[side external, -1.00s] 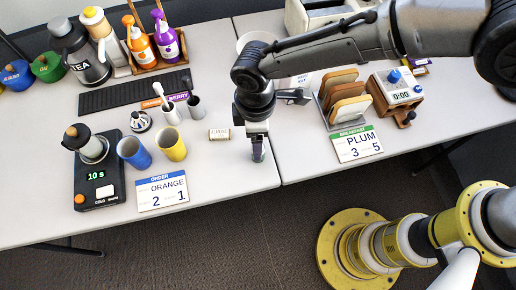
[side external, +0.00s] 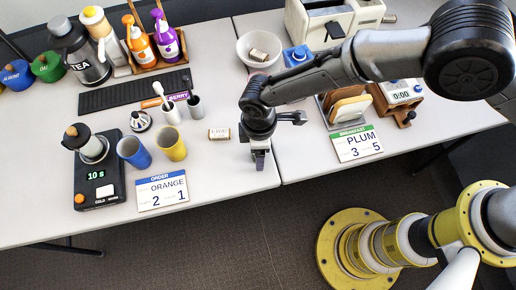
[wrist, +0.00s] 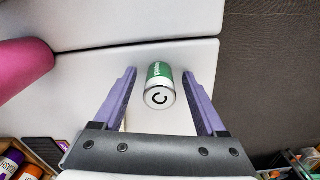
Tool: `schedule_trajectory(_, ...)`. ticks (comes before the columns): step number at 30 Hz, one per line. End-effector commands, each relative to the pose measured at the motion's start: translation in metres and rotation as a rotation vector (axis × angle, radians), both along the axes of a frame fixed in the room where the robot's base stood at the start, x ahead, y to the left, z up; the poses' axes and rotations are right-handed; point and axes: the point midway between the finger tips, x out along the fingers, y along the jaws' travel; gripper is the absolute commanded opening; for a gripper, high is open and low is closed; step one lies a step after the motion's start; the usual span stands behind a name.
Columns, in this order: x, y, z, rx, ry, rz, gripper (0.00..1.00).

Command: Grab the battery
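The battery (wrist: 160,88) is a small cylinder with a green and white side and a pale end marked "C". In the wrist view it is between my gripper's two purple fingers (wrist: 164,100), with a gap on each side. Its marked end faces the camera. My gripper is open and points down at the table near its front edge in the side view (side external: 260,160). I cannot make out the battery there; the gripper seems to hide it.
A small cream cylinder (side external: 219,134) lies left of my gripper. Farther left are a yellow cup (side external: 172,145), a blue cup (side external: 134,152) and an order card (side external: 162,191). A breakfast card (side external: 356,145) and a toast rack (side external: 346,105) are to the right. A white bowl (side external: 243,45) stands behind.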

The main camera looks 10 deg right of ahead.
Motion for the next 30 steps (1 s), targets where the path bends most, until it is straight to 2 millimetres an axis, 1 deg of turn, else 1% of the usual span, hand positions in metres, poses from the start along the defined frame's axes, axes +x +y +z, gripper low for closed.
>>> schedule_trajectory(1,0.0,0.0,0.0,0.0,0.0,0.0,0.63)
schedule_trajectory(5,0.0,0.0,0.0,0.0,0.0,0.0,0.4)
schedule_trajectory(6,0.0,0.0,0.0,0.0,0.0,0.0,0.33)
schedule_trajectory(8,0.0,0.0,0.001,0.0,0.0,0.0,0.22)
schedule_trajectory(9,0.0,0.0,0.001,0.0,0.0,0.0,0.15)
schedule_trajectory(11,0.0,0.0,0.001,0.0,0.0,0.0,0.04)
schedule_trajectory(12,0.0,0.0,0.001,0.0,0.0,0.0,0.0)
schedule_trajectory(23,0.0,0.0,0.002,0.002,-0.001,0.0,0.0)
schedule_trajectory(26,0.001,0.001,0.005,0.002,-0.001,0.0,0.0)
schedule_trajectory(30,0.001,0.001,0.018,0.003,-0.002,0.0,0.0)
